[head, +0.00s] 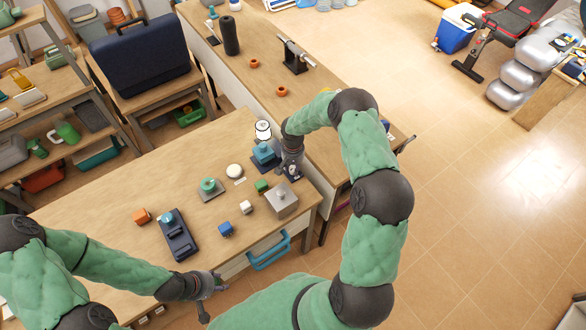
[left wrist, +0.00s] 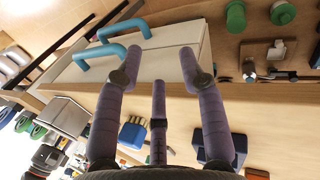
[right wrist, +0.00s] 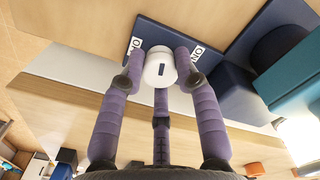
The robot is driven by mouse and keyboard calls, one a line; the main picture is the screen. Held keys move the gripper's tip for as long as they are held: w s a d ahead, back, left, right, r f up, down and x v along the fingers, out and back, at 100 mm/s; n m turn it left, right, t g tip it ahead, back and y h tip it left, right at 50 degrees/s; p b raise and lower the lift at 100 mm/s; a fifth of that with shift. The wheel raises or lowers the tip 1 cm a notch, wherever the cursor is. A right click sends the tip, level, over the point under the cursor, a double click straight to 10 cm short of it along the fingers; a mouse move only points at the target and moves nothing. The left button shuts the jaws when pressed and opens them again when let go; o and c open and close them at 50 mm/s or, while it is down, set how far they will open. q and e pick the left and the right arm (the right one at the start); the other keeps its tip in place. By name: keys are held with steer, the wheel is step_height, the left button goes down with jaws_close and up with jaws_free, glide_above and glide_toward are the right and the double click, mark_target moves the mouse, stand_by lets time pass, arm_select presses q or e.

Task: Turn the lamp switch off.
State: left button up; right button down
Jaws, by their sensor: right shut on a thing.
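The lamp (head: 263,131) stands at the table's back right, above a teal block on a navy base; its top looks white and bright. A white round knob (right wrist: 159,68) with a dark mark sits on a navy panel (right wrist: 137,38) with white lettering on two sides, in the right wrist view. My right gripper (right wrist: 160,73) is shut on this knob, one finger on each side. In the head view the right gripper (head: 292,170) is beside the lamp base and mostly hides the knob. My left gripper (head: 208,288) is open and empty by the table's front edge.
On the table are a grey box with a knob (head: 282,201), a green button device (head: 210,188), a navy device (head: 178,238) and small orange, blue and green blocks. A drawer with a blue handle (head: 268,252) is below.

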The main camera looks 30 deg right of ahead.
steer(key=n, duration=0.1)
steer(key=n+b, duration=0.1)
steer(key=n, duration=0.1)
steer(key=shift+w+d+r+n, duration=0.1)
steer(key=shift+w+r+n, duration=0.05)
steer(key=shift+w+n, duration=0.2)
steer(key=n, duration=0.3)
steer(key=shift+n+b, duration=0.25)
steer(key=shift+b, duration=0.15)
steer(key=n, duration=0.3)
steer(key=shift+r+n, duration=0.1)
steer(key=shift+n, duration=1.9)
steer(key=shift+w, duration=0.1)
steer(key=c, duration=0.9)
jaws_free()
steer(key=shift+a, duration=0.3)
steer(key=shift+s, duration=0.2)
